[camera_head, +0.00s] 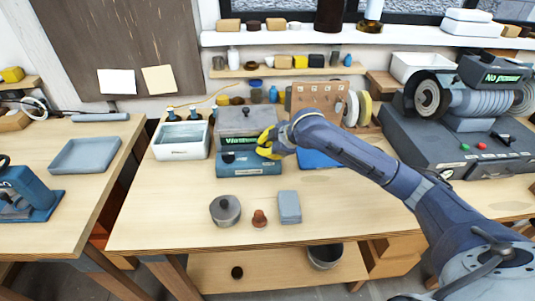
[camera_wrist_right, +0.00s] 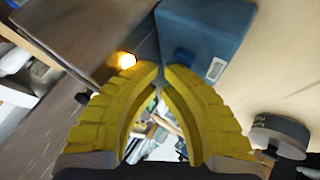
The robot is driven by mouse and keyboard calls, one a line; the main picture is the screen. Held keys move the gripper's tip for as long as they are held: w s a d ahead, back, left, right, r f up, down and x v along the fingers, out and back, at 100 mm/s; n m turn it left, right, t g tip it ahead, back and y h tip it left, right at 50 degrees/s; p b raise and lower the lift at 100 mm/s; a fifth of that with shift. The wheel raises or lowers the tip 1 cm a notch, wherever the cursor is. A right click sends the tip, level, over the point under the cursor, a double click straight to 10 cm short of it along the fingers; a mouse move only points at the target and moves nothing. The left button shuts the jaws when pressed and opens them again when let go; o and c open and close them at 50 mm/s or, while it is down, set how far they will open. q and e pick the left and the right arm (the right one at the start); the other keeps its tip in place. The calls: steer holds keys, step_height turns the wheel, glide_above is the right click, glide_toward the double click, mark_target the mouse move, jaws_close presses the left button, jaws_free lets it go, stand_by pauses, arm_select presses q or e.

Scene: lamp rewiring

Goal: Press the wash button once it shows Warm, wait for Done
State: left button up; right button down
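The wash unit (camera_head: 235,164) stands at the back middle of the bench, with a blue front, a grey upper part and a small green-lit display (camera_head: 239,140). The display's word is too blurred to read surely. My right gripper (camera_head: 264,146) has yellow fingers and is at the unit's right front, hiding part of it. In the right wrist view its fingertips (camera_wrist_right: 160,68) meet with nothing between them.
A white tray (camera_head: 182,154) stands left of the unit. A large machine (camera_head: 450,150) with a "No power" display (camera_head: 500,78) stands at right.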

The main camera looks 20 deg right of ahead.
steer(key=shift+r, duration=0.9)
steer(key=shift+r, duration=2.55)
